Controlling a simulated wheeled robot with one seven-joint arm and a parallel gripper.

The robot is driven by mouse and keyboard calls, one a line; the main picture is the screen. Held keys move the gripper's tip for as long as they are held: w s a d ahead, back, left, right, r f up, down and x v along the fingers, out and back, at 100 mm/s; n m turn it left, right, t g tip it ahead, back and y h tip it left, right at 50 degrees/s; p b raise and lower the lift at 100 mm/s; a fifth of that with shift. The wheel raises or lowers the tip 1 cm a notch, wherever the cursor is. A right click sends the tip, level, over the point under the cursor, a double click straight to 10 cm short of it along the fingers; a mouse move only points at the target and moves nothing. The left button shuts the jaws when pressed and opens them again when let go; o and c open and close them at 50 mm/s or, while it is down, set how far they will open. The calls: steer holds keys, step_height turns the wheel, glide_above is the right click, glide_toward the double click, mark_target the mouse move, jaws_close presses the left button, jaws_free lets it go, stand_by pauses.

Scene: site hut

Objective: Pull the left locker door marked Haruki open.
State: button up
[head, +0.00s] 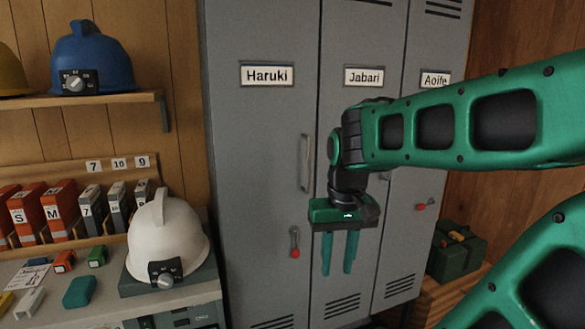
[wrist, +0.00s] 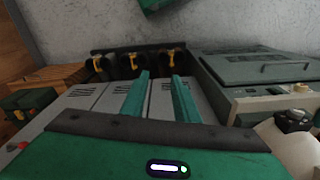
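The Haruki locker door (head: 262,160) is the left one of the grey lockers and looks shut. Its white label Haruki (head: 267,74) is near the top. A vertical bar handle (head: 304,162) is on its right side, with a small red-tipped lever (head: 294,245) lower down. My gripper (head: 341,272) hangs with fingers pointing down in front of the Jabari door (head: 345,130), right of and below the Haruki handle. Its fingers are apart with nothing between them, also in the wrist view (wrist: 161,95). My arm hides part of the Jabari and Aoife doors.
At left a bench (head: 95,305) holds a white helmet (head: 165,240) close to the Haruki door, and several binders. A shelf (head: 80,98) carries a blue helmet (head: 92,58). A green box (head: 456,252) stands at right. Several dark things with yellow parts (wrist: 133,62) show in the wrist view.

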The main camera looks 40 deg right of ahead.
mark_target(309, 158)
steer(key=w+d+r+t+h, duration=0.15)
steer(key=w+d+r, duration=0.25)
steer(key=w+r, duration=0.65)
steer(key=w+d+r+t, duration=0.2)
steer(key=w+d+r, duration=0.4)
steer(key=r, duration=0.7)
steer(key=shift+h, duration=0.25)
steer(key=x, duration=0.7)
steer(key=w+a+x, duration=0.1)
steer(key=x, duration=0.2)
steer(key=shift+w+f, duration=0.2)
steer(key=shift+g, duration=0.25)
jaws_close()
